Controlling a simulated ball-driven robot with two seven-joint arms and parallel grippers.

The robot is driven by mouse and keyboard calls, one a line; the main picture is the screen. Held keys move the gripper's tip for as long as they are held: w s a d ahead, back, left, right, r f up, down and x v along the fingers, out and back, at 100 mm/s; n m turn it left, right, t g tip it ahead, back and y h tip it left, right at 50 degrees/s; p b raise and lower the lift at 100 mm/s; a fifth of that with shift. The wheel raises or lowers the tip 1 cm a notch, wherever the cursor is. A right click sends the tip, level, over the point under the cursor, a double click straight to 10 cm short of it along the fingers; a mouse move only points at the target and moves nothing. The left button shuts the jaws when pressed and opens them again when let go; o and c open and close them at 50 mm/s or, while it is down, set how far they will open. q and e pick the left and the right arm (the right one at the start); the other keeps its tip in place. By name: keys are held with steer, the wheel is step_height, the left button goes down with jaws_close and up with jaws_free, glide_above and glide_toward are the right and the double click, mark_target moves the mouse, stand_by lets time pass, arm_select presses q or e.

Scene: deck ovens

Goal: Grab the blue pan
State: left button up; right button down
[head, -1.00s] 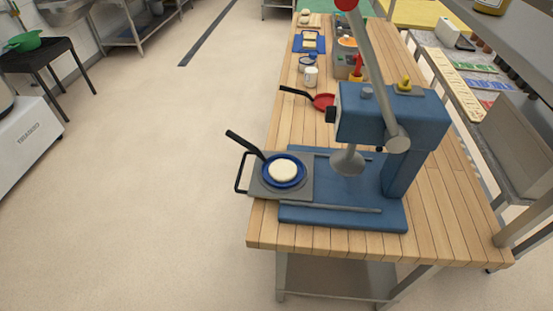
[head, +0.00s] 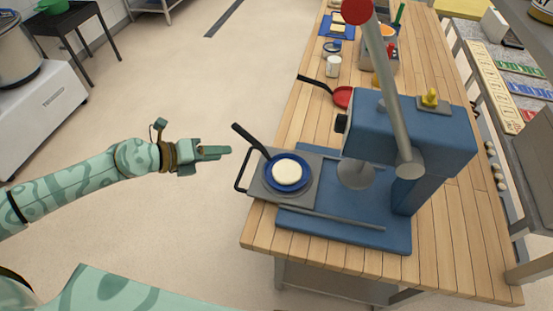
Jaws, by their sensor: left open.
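The blue pan (head: 269,184) sits on the grey sliding plate of the blue press, near the table's left edge. A round pale piece of dough (head: 287,172) lies in it. Its black handle (head: 250,141) points up and to the left, past the plate's edge. My left gripper (head: 222,153) is open and empty, just left of the pan's handle and apart from it, pointing right. My right gripper is not in view.
The blue press (head: 410,130) with its long grey lever (head: 385,75) stands right of the pan. A black loop handle (head: 243,172) sticks out from the plate. A red pan (head: 342,97) and a white cup (head: 333,67) stand farther back on the wooden table (head: 300,120).

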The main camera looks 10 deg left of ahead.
arm_select(q)
glide_toward(261, 151)
steer(key=x, duration=0.3)
steer(key=shift+w+f, duration=0.25)
steer(key=shift+w, duration=0.05)
steer(key=b+x, duration=0.1)
steer(key=x, duration=0.4)
steer(key=shift+s+d+f, duration=0.1)
steer(key=shift+s, duration=0.05)
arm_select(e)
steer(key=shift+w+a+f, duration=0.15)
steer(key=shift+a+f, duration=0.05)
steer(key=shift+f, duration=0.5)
arm_select(q)
jaws_close()
